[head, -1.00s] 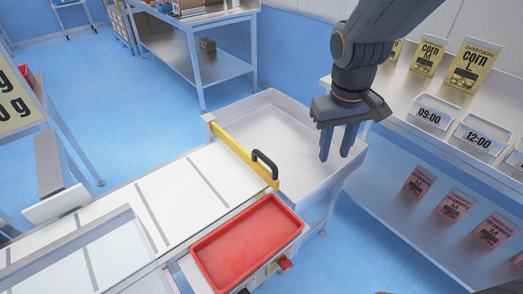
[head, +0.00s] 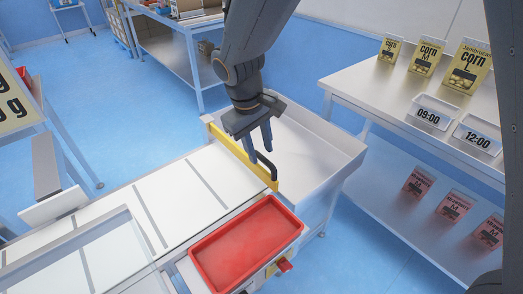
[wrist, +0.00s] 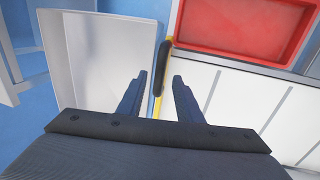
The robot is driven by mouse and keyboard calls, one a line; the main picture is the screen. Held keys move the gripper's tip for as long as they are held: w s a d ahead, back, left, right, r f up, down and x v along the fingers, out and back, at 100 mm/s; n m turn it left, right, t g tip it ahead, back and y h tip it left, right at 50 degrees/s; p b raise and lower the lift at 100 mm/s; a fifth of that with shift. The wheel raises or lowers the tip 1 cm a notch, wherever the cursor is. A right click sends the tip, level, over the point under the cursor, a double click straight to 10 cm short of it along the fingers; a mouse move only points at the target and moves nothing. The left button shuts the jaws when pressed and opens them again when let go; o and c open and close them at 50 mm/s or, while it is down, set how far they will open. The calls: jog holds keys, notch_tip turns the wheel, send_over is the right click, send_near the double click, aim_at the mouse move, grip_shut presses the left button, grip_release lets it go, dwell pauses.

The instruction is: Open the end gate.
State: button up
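The end gate is a yellow bar (head: 229,149) across the end of the white conveyor, with a black handle (head: 267,166) on its top. It stands closed between the belt and the white bin (head: 318,166). In the wrist view the handle (wrist: 163,62) lies between and beyond my two fingers. My gripper (head: 258,146) points down over the gate at the handle. Its fingers are apart, one on each side of the yellow bar in the wrist view (wrist: 160,90). Whether a finger touches the handle cannot be told.
A red tray (head: 246,243) sits beside the belt, near the gate's front end. A shelf (head: 375,94) with corn pouches and time-labelled trays stands at the right. A metal table (head: 180,50) stands at the back. The white bin is empty where visible.

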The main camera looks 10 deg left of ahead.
jog(key=shift+w+d+f, duration=0.1)
jog(key=shift+f, duration=0.75)
